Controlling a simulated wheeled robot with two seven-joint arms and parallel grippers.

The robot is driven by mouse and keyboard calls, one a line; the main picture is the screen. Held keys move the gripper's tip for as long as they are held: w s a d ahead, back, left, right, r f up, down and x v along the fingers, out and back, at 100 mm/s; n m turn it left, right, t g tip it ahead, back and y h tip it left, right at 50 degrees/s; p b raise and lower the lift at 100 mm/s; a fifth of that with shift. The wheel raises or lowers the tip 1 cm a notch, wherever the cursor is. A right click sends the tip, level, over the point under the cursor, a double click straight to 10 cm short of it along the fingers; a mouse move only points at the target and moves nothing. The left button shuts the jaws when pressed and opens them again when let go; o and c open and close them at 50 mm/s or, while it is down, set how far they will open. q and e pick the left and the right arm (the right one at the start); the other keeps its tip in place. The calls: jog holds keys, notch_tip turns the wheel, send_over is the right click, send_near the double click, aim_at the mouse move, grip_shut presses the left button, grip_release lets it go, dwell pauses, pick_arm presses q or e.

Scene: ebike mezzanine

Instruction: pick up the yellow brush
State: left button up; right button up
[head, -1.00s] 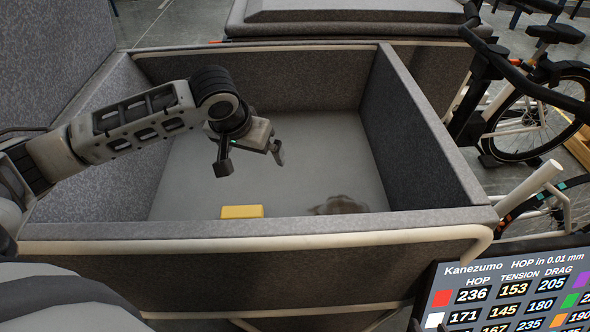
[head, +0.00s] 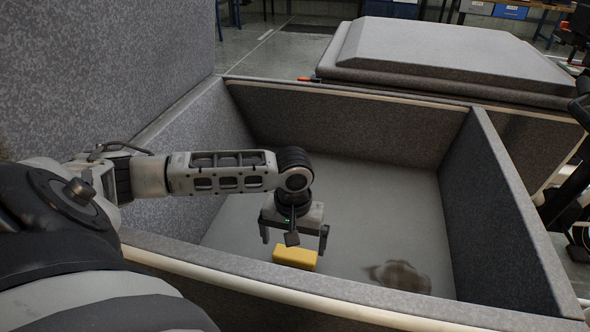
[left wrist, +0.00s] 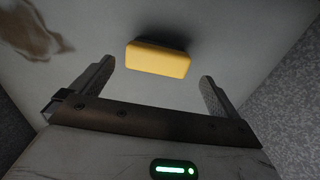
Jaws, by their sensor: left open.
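The yellow brush (head: 295,257) lies on the grey floor of the open box, near its front wall. It shows as a plain yellow block, and no bristles can be made out. In the left wrist view the brush (left wrist: 158,60) lies ahead of the fingertips, between their lines, with its long side across the gap. My left gripper (head: 295,243) reaches down into the box, open and empty, above and just behind the brush. Its two fingers also show apart in the left wrist view (left wrist: 158,85). My right gripper is not in view.
The box's front wall (head: 330,298) and right wall (head: 510,215) stand close around the space. A brown smudge (head: 400,277) marks the floor right of the brush. A grey padded lid (head: 450,60) lies behind the box. The floor behind the brush is clear.

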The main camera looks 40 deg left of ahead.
aim_at(295, 253)
pick_arm(q)
jog(key=f, duration=0.6)
jog(key=shift+w+a+f+b, duration=0.1)
jog(key=shift+w+f+b, duration=0.2)
jog(key=shift+f, duration=0.05)
jog(key=c, duration=0.7)
